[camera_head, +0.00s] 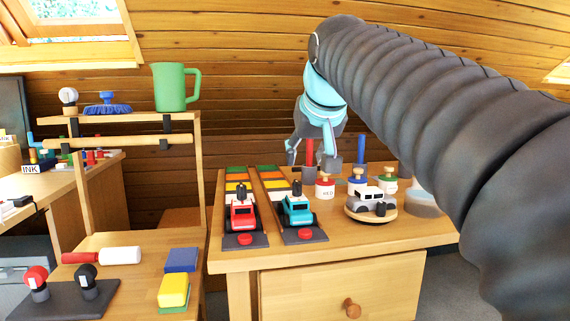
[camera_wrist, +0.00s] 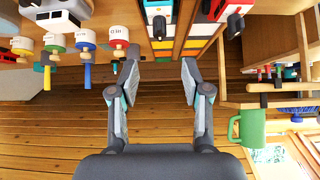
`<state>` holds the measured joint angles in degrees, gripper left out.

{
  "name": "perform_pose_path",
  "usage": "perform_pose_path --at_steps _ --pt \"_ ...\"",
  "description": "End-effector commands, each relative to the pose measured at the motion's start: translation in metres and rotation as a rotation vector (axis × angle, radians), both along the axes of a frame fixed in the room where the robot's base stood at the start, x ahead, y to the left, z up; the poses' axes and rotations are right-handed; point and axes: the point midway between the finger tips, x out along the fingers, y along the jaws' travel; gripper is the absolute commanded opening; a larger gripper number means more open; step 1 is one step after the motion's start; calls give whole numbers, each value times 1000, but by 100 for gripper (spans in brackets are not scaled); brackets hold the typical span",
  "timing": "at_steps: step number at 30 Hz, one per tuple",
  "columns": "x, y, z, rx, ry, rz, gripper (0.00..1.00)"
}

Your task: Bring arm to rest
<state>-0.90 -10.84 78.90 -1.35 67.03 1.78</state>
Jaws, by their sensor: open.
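My gripper (camera_head: 313,158) hangs at the end of my arm, over the back part of the wooden table (camera_head: 330,258) in the head view. In the wrist view my gripper (camera_wrist: 159,72) has its two fingers wide apart with nothing between them.
A red toy truck (camera_head: 241,216) and a teal truck (camera_head: 296,211) stand on striped tracks. Paint jars (camera_head: 325,187) and a grey car (camera_head: 371,199) on a round wooden stand are to the right.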

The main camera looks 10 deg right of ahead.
Motion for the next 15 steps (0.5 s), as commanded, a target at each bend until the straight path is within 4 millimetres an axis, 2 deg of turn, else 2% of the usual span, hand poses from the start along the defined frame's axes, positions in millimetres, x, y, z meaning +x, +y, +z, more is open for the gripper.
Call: perform_pose_path --at_steps 15 --pt "-9 0 1 -1 6 1 48"
